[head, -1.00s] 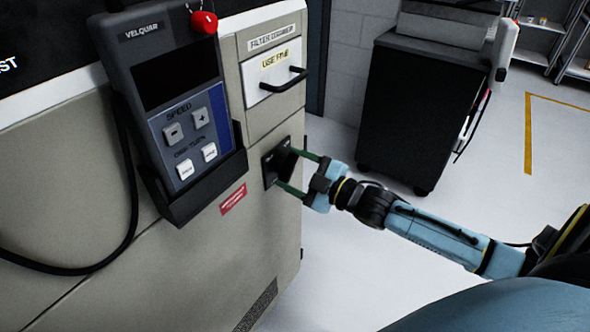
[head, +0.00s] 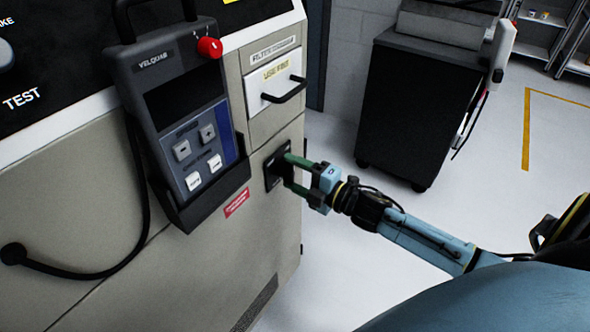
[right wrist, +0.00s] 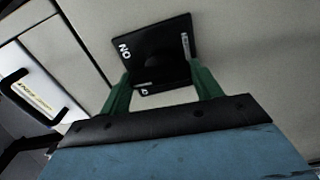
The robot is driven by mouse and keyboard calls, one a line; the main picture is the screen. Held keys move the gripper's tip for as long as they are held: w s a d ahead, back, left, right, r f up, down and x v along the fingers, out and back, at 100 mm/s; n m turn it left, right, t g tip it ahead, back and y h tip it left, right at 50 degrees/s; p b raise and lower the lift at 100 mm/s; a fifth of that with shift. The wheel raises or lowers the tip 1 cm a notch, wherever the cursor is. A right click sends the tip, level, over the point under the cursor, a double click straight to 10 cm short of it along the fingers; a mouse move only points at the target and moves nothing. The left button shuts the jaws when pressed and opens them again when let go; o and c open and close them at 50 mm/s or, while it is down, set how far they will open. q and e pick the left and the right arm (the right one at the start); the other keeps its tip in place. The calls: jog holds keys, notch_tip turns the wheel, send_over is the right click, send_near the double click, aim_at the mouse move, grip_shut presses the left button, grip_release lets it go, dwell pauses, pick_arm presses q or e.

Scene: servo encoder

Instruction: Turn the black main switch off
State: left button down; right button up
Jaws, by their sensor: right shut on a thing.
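The black main switch sits on a square black plate (head: 273,172) low on the right side of the beige machine front, under a drawer. My right gripper (head: 286,171) reaches it from the right with its green fingers shut on the switch knob. In the right wrist view the black plate (right wrist: 155,42) shows between and beyond the green fingers (right wrist: 160,78), with an "ON" label at its left edge. The knob itself is dark and hard to make out, so its exact angle cannot be told. My left gripper is not in view.
A grey control pendant (head: 185,130) with a red knob (head: 210,47) hangs in a holder left of the switch. A drawer with a black handle (head: 285,92) is above it. A black cabinet (head: 410,105) stands behind, at right. The floor at right is clear.

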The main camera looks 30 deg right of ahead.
jog(key=shift+n, duration=1)
jog(key=n, duration=0.2)
jog(key=shift+n, duration=0.3)
jog(key=n, duration=0.3)
jog(key=shift+f, duration=0.1)
jog(key=shift+n+b, duration=0.35)
jog(key=shift+n, duration=0.55)
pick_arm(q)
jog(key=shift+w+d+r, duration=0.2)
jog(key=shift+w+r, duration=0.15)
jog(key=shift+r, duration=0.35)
pick_arm(e)
jog(key=shift+n, duration=0.3)
jog(key=o, duration=0.9)
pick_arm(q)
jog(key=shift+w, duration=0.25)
pick_arm(e)
jog(key=shift+o, duration=0.4)
